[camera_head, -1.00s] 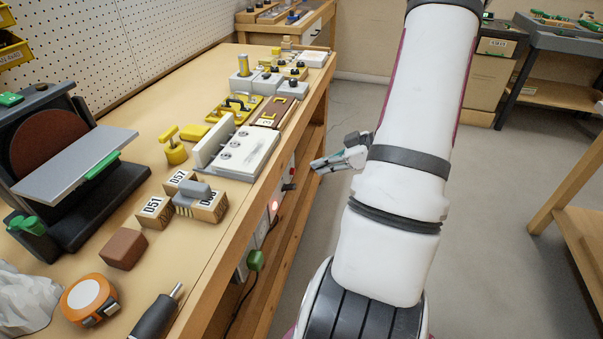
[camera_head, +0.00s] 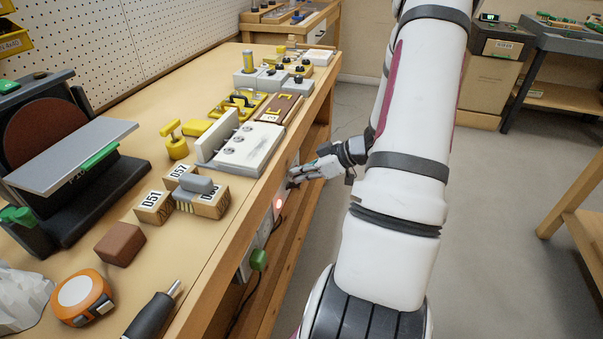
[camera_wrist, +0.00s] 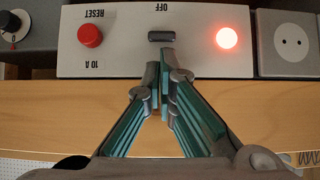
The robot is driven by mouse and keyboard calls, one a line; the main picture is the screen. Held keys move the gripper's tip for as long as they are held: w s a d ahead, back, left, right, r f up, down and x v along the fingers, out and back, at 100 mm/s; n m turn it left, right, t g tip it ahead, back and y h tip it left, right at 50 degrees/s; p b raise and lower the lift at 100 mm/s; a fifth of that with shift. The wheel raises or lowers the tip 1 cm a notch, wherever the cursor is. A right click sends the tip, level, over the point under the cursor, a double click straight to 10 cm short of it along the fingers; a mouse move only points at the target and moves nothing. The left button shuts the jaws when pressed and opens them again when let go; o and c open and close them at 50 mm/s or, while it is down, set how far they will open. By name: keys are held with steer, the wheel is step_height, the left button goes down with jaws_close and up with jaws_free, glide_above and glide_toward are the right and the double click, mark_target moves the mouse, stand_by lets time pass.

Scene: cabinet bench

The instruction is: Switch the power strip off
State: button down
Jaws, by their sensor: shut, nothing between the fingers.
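The power strip shows in the wrist view as a light grey panel (camera_wrist: 120,50) on the bench's front. It carries a red button (camera_wrist: 90,36) marked RESET and 10 A, a small dark rocker switch (camera_wrist: 161,36) marked OFF, and a glowing red lamp (camera_wrist: 227,38). In the head view the lit lamp (camera_head: 278,204) shows below the bench edge. My gripper (camera_wrist: 160,66) is shut and empty. Its tips are close below the rocker in the wrist picture; I cannot tell whether they touch the panel. In the head view my gripper (camera_head: 292,181) reaches the bench's front side.
A socket (camera_wrist: 291,42) and a dark unit with a knob (camera_wrist: 12,28) flank the panel. A wooden rail (camera_wrist: 60,116) crosses the wrist view. The bench top (camera_head: 195,248) holds blocks, a sander and several fixtures. Open floor lies right of the bench.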

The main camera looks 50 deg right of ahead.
steer(key=shift+s+d+f+t+y+p, duration=0.15)
steer(key=shift+s+f+t+y+p, duration=0.1)
steer(key=shift+t, duration=0.3)
steer(key=shift+s+d+f+t+y+p, duration=0.15)
steer(key=shift+s+t+y, duration=0.1)
steer(key=shift+t, duration=0.3)
steer(key=shift+s+f+t, duration=0.3)
steer(key=shift+f+t, duration=0.1)
steer(key=shift+t, duration=0.3)
steer(key=t, duration=0.1)
steer(key=f+t+y, duration=0.1)
steer(key=t+b, duration=0.1)
steer(key=shift+s+d+f+y, duration=0.2)
steer(key=shift+s+f+y, duration=0.05)
steer(key=shift+s+y, duration=0.15)
steer(key=shift+s, duration=0.1)
